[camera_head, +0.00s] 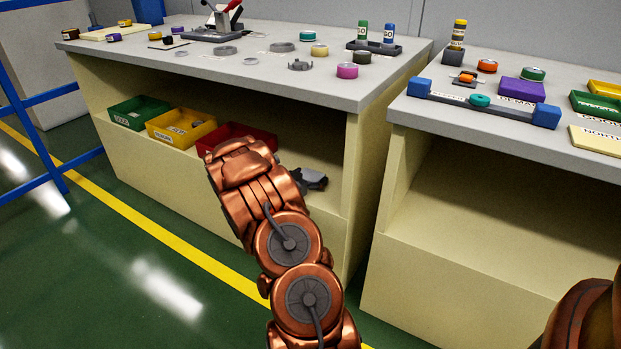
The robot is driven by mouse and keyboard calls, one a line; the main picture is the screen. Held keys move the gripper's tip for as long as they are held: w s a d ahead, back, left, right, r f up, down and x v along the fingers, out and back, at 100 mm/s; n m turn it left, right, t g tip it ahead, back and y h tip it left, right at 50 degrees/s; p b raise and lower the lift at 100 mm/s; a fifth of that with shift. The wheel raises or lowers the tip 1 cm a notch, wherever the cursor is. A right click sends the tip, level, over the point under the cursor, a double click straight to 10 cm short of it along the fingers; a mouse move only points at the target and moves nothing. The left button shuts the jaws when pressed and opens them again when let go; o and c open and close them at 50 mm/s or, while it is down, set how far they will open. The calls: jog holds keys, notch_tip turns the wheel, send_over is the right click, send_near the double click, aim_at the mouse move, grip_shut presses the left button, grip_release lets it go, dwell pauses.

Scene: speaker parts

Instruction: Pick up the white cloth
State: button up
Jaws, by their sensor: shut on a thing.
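I cannot make out a white cloth anywhere in the head view. My gripper (314,181) shows only as a small dark grey part beyond my copper arm, in front of the open lower shelf of the left bench. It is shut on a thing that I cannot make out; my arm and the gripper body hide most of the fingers.
The left bench (230,85) has green (140,112), yellow (181,127) and red (235,135) bins on its lower shelf. Speaker parts lie on its top. The right bench (480,225) holds more parts above an empty-looking shelf. A blue rail (50,165) stands at left.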

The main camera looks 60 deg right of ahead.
aim_at(307, 176)
jog(key=r, duration=0.1)
jog(key=r+p, duration=0.1)
jog(key=a+r+p, duration=0.1)
jog(key=r, duration=0.1)
jog(key=shift+w, duration=0.25)
jog(key=w+a+p, duration=0.2)
jog(key=a, duration=0.5)
jog(key=w+a+r+p, duration=0.1)
jog(key=a+p, duration=0.1)
jog(key=a, duration=0.5)
jog(key=shift+w+a+p, duration=0.25)
jog(key=shift+w+p, duration=0.1)
jog(key=shift+w, duration=0.05)
jog(key=w+a+r+n+t+y, duration=0.2)
jog(key=w+a+r+n+t, duration=0.35)
jog(key=a, duration=0.45)
jog(key=w+a+r+n+t+y, duration=0.1)
jog(key=w+a+r+n+t, duration=0.1)
jog(key=w+a+r+t, duration=0.5)
jog(key=w+a+r+n+t+y, duration=0.1)
jog(key=a+r+n+y, duration=0.3)
jog(key=a, duration=0.8)
jog(key=w+a+r+n+t+y, duration=0.15)
jog(key=a+r+y, duration=0.35)
jog(key=a, duration=0.8)
notch_tip(307, 176, up, 36)
jog(key=n+h+p, duration=0.1)
jog(key=p, duration=3.4)
jog(key=shift+a+f, duration=0.2)
